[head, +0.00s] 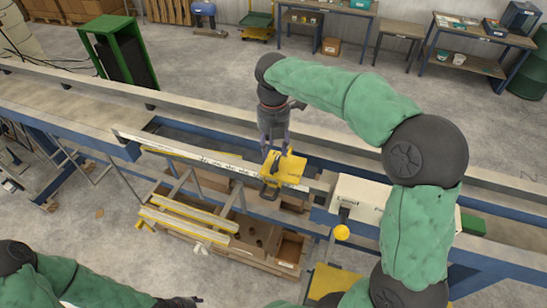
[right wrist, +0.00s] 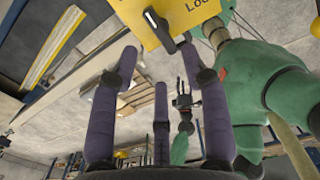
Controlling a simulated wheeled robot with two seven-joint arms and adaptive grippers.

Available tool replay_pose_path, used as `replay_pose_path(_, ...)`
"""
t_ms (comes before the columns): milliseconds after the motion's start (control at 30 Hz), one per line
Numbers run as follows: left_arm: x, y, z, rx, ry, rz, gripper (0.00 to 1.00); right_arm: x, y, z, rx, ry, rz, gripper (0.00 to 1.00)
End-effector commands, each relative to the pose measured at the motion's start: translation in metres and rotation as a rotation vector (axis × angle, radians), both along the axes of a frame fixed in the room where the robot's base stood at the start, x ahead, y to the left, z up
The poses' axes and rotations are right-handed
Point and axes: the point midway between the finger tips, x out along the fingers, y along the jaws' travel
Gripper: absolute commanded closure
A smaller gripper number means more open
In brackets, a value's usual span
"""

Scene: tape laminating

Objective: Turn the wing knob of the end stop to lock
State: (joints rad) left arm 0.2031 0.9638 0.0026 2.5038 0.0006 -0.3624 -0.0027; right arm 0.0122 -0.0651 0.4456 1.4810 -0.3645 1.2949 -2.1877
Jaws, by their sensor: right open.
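The yellow end stop (head: 288,170) sits on the long rail of the bench in the head view. Its yellow face (right wrist: 185,22), with partly cut-off lettering, fills the top of the right wrist view. The wing knob (right wrist: 152,18), dark with a pale streak, shows on that face. My right gripper (head: 274,150) is over the end stop, fingers pointing down. In the right wrist view its purple fingers (right wrist: 157,58) are spread, with the knob beyond the gap between the tips; I see no contact. My left gripper (head: 183,301) is at the bottom edge, its fingers unclear.
A white rail with a scale (head: 215,160) runs left from the end stop. A pale box with a yellow ball-ended lever (head: 341,232) stands to its right. Yellow-edged strips (head: 185,228) and cardboard boxes (head: 288,250) lie below on the near side.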

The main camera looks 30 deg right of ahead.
Motion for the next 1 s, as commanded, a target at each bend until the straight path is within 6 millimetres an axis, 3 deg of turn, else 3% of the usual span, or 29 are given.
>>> replay_pose_path(100,0.000,0.000,0.003,0.000,0.000,0.000,0.54,-0.001,0.000,-0.022,0.000,0.004,0.000,0.54)
replay_pose_path(333,0.000,0.000,0.006,0.000,-0.001,-0.001,0.54,0.000,0.000,-0.054,0.000,0.001,-0.001,0.54)
replay_pose_path(533,0.000,0.000,0.007,0.000,-0.001,0.000,0.54,0.000,0.000,-0.066,0.000,0.000,-0.001,0.54)
replay_pose_path(800,0.000,0.000,0.007,0.000,-0.001,-0.001,0.54,0.000,0.000,-0.067,0.001,-0.001,-0.001,0.54)
replay_pose_path(967,0.000,0.000,0.007,0.000,-0.001,0.000,0.54,0.000,0.000,-0.067,0.001,-0.001,-0.001,0.96)
replay_pose_path(1000,0.000,0.000,0.007,0.000,-0.001,0.000,0.54,0.000,0.000,-0.067,0.001,-0.001,-0.001,1.00)
